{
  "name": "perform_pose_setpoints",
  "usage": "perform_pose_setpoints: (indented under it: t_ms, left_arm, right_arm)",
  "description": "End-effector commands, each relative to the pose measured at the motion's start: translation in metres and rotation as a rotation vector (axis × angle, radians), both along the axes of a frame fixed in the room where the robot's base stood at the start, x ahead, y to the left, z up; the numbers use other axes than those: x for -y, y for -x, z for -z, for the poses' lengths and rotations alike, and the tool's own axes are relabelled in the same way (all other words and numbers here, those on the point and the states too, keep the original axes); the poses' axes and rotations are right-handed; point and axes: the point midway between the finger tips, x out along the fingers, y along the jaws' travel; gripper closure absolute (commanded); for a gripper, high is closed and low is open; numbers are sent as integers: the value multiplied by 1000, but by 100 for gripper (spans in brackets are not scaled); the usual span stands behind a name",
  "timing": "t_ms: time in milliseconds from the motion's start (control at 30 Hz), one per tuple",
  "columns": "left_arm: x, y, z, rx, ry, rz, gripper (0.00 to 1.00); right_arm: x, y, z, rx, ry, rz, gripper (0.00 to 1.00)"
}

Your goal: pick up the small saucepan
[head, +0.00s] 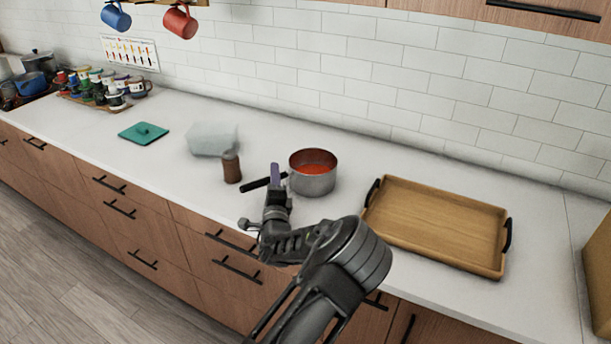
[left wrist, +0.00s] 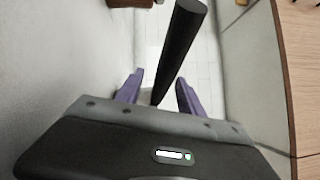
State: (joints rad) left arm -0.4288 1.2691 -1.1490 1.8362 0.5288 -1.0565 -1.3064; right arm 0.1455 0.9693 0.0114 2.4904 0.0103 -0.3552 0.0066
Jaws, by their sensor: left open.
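The small saucepan (head: 314,182) is a steel pot with orange-red contents. It stands upright on the white counter, its black handle (head: 256,184) pointing left. My left gripper (head: 275,174) is at the handle, just left of the pot, with its purple fingers pointing away from me. In the left wrist view the fingers (left wrist: 158,88) are open, and the black handle (left wrist: 180,45) runs between them as seen there. I cannot tell whether a finger touches it. The pot body is not visible in the left wrist view. My right gripper is not in view.
A brown cylinder (head: 231,167) stands just left of the handle, near a translucent box (head: 212,139). A wooden tray (head: 435,225) with black handles lies right of the pan. A teal board (head: 143,133) lies farther left. The tiled wall is behind.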

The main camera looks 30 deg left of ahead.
Motion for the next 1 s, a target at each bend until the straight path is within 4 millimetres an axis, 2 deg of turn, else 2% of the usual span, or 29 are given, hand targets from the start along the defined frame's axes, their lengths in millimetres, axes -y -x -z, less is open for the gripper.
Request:
perform_pose_setpoints:
  t_ms: [200,733,1000]
  left_arm:
    - [0,0,0,0,0,0,56]
    - [0,0,0,0,0,0,99]
    - [0,0,0,0,0,0,100]
  right_arm:
    - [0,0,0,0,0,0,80]
    - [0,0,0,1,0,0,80]
    - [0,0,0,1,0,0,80]
